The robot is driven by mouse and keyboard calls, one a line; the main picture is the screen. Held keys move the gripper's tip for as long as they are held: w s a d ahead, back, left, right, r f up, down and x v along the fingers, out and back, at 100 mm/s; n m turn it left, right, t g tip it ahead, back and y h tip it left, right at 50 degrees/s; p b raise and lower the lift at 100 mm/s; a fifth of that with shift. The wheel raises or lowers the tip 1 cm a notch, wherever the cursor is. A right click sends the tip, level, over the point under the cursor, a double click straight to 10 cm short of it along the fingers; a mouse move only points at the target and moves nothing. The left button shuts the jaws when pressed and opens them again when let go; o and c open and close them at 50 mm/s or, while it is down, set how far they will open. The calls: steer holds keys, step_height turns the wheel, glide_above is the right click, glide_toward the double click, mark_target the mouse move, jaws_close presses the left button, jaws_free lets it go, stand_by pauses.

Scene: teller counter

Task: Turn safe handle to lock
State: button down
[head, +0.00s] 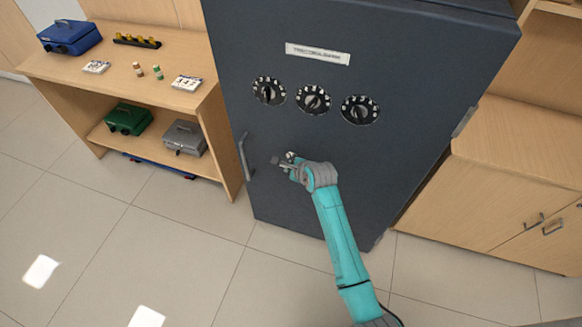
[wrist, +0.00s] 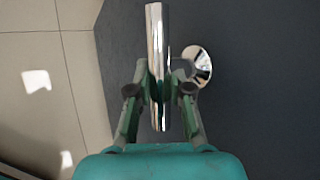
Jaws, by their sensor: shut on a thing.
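The dark blue-grey safe (head: 350,165) stands in the middle of the head view, its door looking flush with its front. The safe handle (wrist: 155,35) is a shiny chrome bar in the wrist view, with a round chrome base (wrist: 197,66) just right of it on the dark door. My gripper (wrist: 159,88) has one finger on each side of the bar and is shut on it. The bar runs nearly up and down in that view. In the head view my gripper (head: 284,162) is at the lower left of the door and mostly hides the handle.
A grey vertical pull bar (head: 244,156) is on the safe's left edge, left of my gripper. Three black dials, the middle one (head: 313,100) among them, are above. A wooden desk (head: 190,65) with cash boxes is at left, wooden cabinets (head: 485,205) at right. Tiled floor (head: 110,240) is clear.

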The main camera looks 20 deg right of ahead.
steer(key=shift+r+g+h, duration=0.15)
steer(key=shift+g+h, duration=0.15)
steer(key=shift+g, duration=0.1)
steer(key=shift+n, duration=0.3)
steer(key=c, duration=1.1)
jaws_free()
steer(key=shift+o, duration=0.2)
steer(key=v, duration=1.1)
steer(key=shift+s+r, duration=0.2)
steer(key=shift+r, duration=0.15)
steer(key=shift+a+f, duration=0.1)
